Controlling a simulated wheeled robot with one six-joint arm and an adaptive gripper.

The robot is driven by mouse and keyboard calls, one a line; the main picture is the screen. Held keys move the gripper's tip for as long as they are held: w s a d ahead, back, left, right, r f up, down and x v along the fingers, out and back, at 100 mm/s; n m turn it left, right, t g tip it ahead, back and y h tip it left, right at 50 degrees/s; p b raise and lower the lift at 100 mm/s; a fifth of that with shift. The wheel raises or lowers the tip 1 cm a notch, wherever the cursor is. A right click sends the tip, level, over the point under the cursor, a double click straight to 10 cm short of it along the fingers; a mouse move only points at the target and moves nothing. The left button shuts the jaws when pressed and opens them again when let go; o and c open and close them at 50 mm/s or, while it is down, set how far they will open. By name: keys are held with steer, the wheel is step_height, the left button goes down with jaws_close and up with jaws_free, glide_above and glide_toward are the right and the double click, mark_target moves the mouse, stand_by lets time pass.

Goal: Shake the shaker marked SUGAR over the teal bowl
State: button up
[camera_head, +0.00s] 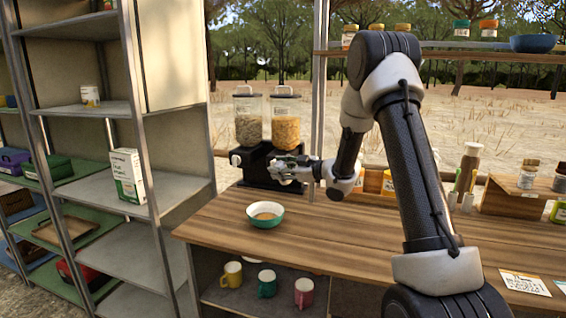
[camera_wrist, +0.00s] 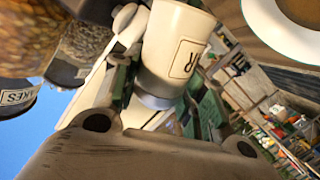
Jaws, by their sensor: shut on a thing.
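The shaker (camera_wrist: 178,45) is a pale cylinder with a grey band at one end. It is held between the fingers of my gripper (camera_head: 287,168) in the wrist view, and its label shows only an upside-down letter like R. The rest of the word is hidden. The shaker looks turned well over, but I cannot make it out clearly in the head view. The teal bowl (camera_head: 265,222) has a white inside with brown contents and stands on the wooden counter, below and slightly left of my gripper. Its pale rim also shows in the wrist view (camera_wrist: 283,38).
Two dispensers (camera_head: 249,120) (camera_head: 285,121) on a black stand (camera_head: 258,165) are close behind my gripper. Mugs (camera_head: 232,274) sit on the shelf below. Jars (camera_head: 468,165) stand at the right; the counter (camera_head: 330,235) around the bowl is clear.

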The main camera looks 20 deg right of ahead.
steer(key=s+a+f+n+t+h, duration=0.2)
steer(key=a+f+n+h, duration=0.2)
steer(key=n, duration=0.9)
steer(key=f+h, duration=0.2)
steer(key=h, duration=0.1)
steer(key=shift+a+n, duration=0.4)
step_height(320, 180, up, 5)
steer(key=shift+r, duration=0.1)
step_height(320, 180, down, 5)
steer(key=shift+f, duration=0.1)
